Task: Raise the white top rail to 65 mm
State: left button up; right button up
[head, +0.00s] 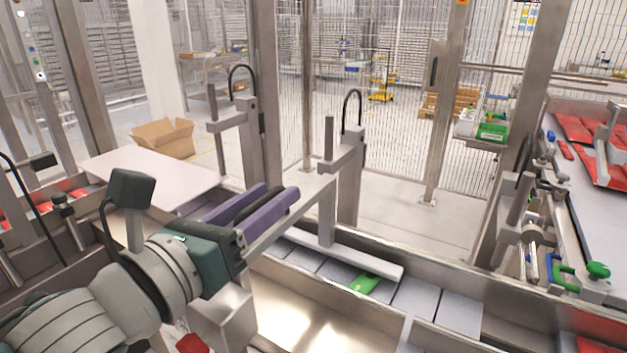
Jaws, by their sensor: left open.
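The white top rail (345,257) is a pale bar with a rounded right end. It runs along the far side of the conveyor channel, above a row of grey plates. Its left part is hidden behind my left gripper and a grey bracket. My left gripper (280,190) has a dark green body and two purple fingers, which are open with a dark gap between them. In the picture it is above and left of the rail's visible part, beside the grey bracket arm (290,215). I cannot tell whether it touches the bracket. My right gripper is not in view.
A green piece (366,283) lies on the grey plates (415,297). Upright posts with black cables (347,165) stand behind the rail. A pale panel (150,178) is at left, with a cardboard box (163,138) beyond. Green and blue clamps (575,275) are at right.

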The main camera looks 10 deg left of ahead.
pick_arm(q)
jog(key=shift+w+d, duration=0.1)
jog(key=shift+w, duration=0.1)
jog(key=shift+c, duration=0.2)
grip_shut()
jog(key=shift+r, duration=0.2)
dwell(1.0)
